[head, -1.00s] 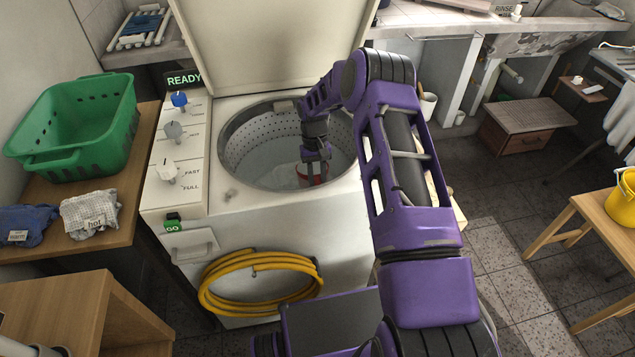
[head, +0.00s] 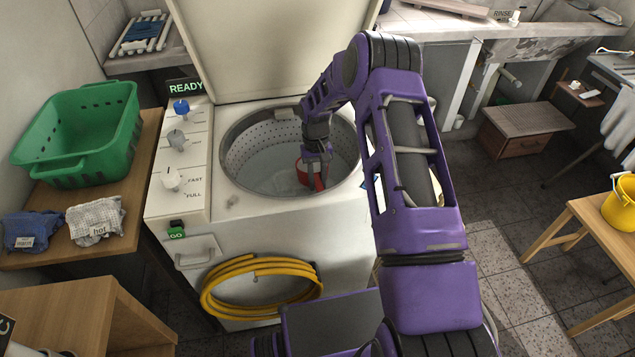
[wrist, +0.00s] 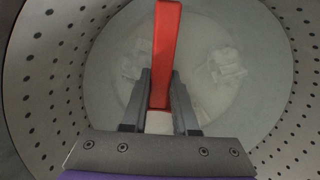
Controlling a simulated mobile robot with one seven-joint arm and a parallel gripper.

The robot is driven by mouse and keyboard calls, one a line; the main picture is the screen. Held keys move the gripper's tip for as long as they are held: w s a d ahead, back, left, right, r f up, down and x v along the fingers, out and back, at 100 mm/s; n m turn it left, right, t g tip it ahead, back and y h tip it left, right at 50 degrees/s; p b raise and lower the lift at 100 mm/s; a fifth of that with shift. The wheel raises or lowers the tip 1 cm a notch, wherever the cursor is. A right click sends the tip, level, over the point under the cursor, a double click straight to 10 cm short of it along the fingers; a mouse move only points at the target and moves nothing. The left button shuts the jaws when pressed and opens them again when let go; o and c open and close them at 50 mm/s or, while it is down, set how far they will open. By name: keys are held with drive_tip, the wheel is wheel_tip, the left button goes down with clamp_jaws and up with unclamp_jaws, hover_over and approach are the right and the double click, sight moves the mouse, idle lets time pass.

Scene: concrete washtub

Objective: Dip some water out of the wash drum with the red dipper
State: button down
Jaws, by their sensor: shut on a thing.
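The wash drum (head: 245,160) is a perforated metal tub in the top of the white washer, with its lid raised. Cloudy, pale water (head: 270,180) lies in it. My gripper (head: 316,178) reaches down into the drum at its right side. It is shut on the handle of the red dipper (head: 304,170). The dipper's cup is low in the drum, partly behind my fingers, and I cannot tell how much water is in it. In the wrist view the red handle (wrist: 165,50) stands between the two fingers, with pale cloth-like shapes (wrist: 226,66) in the water beyond.
The control panel with knobs (head: 176,140) is left of the drum. A green basket (head: 80,140) and folded cloths (head: 95,220) sit on the left table. A yellow hose (head: 262,290) hangs on the washer's front. A yellow bucket (head: 620,205) stands on a stool at right.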

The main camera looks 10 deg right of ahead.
drive_tip(key=shift+r+p, duration=0.55)
drive_tip(key=shift+r, duration=0.8)
idle(0.5)
drive_tip(key=shift+r+t, duration=0.5)
drive_tip(key=shift+t, duration=0.4)
wheel_tip(320, 180, up, 16)
drive_tip(key=p, duration=0.7)
drive_tip(key=shift+f+p, duration=0.2)
drive_tip(key=shift+p, duration=0.2)
